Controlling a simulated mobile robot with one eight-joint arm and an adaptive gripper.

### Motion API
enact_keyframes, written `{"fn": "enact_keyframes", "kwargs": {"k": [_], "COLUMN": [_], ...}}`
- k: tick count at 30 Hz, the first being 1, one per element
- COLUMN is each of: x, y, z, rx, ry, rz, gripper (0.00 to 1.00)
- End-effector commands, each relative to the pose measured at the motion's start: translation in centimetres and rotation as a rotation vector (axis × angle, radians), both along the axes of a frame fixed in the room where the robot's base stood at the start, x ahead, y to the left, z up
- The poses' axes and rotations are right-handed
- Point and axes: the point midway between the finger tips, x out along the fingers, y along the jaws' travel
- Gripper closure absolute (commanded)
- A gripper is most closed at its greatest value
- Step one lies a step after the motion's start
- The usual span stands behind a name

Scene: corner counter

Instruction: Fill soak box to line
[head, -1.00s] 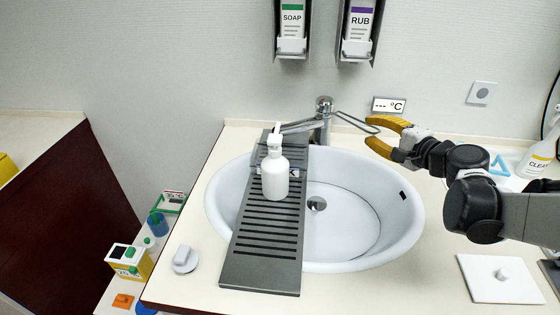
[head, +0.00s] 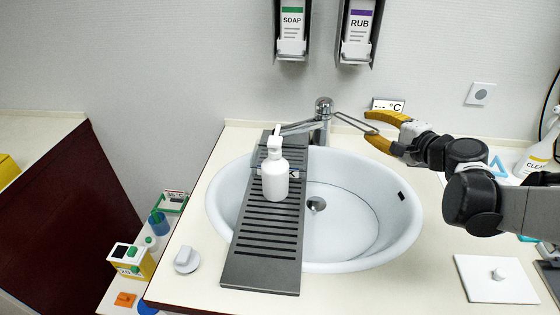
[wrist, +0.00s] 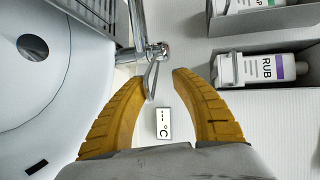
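The tap (head: 323,112) stands behind the white basin, its spout pointing left over the grey slatted rack and its long loop lever reaching right. My gripper (head: 368,125) is open, its yellow fingers around the lever's end. In the wrist view, the lever (wrist: 150,80) lies close to the left fingertip; contact is unclear. A clear box with a blue mark (head: 293,172), possibly the soak box, sits on the rack under the spout, mostly hidden behind a white pump bottle (head: 275,180). Its fill line and any water level cannot be made out. No running water is visible.
The slatted rack (head: 262,265) lies across the basin (head: 350,262). A °C display (head: 387,105) is on the wall behind my gripper. Soap (head: 291,30) and rub (head: 357,30) dispensers hang above. A white plate with a knob (head: 497,290) lies at front right.

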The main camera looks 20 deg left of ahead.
Motion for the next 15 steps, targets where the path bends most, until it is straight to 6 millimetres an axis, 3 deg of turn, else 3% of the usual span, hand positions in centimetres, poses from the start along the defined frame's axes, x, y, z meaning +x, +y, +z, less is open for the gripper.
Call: {"fn": "enact_keyframes", "kwargs": {"k": [15], "x": [0.18], "y": [0.21], "z": [1.1], "rx": [0.0], "ry": [0.0], "rz": [0.0], "gripper": [0.69]}}
